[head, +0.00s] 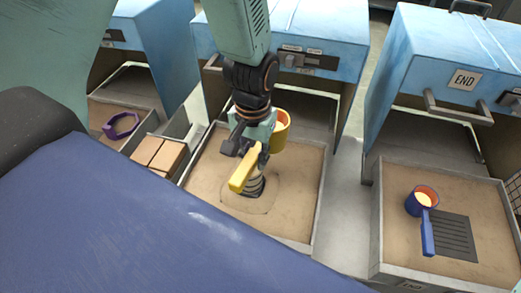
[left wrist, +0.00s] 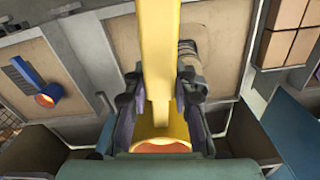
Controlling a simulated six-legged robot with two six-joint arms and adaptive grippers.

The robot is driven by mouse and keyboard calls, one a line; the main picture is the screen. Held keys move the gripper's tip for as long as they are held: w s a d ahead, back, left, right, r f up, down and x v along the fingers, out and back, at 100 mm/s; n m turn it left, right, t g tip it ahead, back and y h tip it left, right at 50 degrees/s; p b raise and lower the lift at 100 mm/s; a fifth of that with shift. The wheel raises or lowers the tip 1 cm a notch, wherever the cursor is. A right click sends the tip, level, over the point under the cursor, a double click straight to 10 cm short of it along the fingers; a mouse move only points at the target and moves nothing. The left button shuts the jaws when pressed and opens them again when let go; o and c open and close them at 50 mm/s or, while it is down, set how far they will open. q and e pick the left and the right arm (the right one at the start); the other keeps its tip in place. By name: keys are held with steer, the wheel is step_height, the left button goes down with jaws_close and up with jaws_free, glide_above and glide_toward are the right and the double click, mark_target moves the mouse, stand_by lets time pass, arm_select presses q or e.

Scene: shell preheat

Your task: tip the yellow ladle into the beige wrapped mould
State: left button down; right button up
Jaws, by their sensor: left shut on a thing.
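The yellow ladle (head: 281,132) is in my left gripper (head: 247,145), which is shut on its handle. Its cup is on the far side of the jaws, looks about upright and shows glowing orange content. The handle points toward the near side. In the left wrist view the ladle (left wrist: 160,40) runs between the jaws of the gripper (left wrist: 158,98), with the cup below. The beige wrapped mould (head: 255,187) stands in the middle sand bed, below and behind the handle and partly hidden. It also shows beside the handle in the left wrist view (left wrist: 188,54). My right gripper is not in view.
The sand tray (head: 305,190) surrounds the mould. Blue hooded units (head: 425,50) stand behind. A blue ladle (head: 425,215) with glowing content lies by a dark grate (head: 455,235) at right.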

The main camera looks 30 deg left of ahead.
arm_select(q)
steer(key=shift+w+a+r+p, duration=0.1)
steer(key=shift+a+r+p, duration=0.2)
steer(key=shift+r+p, duration=0.25)
steer(key=shift+a+r+p, duration=0.25)
steer(key=shift+r+p, duration=0.2)
steer(key=shift+r, duration=0.05)
steer(key=f, duration=0.1)
steer(key=w+f+n+h+b, duration=0.1)
steer(key=f, duration=0.1)
steer(key=w+f+h, duration=0.1)
steer(key=f, duration=0.1)
steer(key=shift+a+n+t, duration=0.3)
steer(key=shift+a+n, duration=0.1)
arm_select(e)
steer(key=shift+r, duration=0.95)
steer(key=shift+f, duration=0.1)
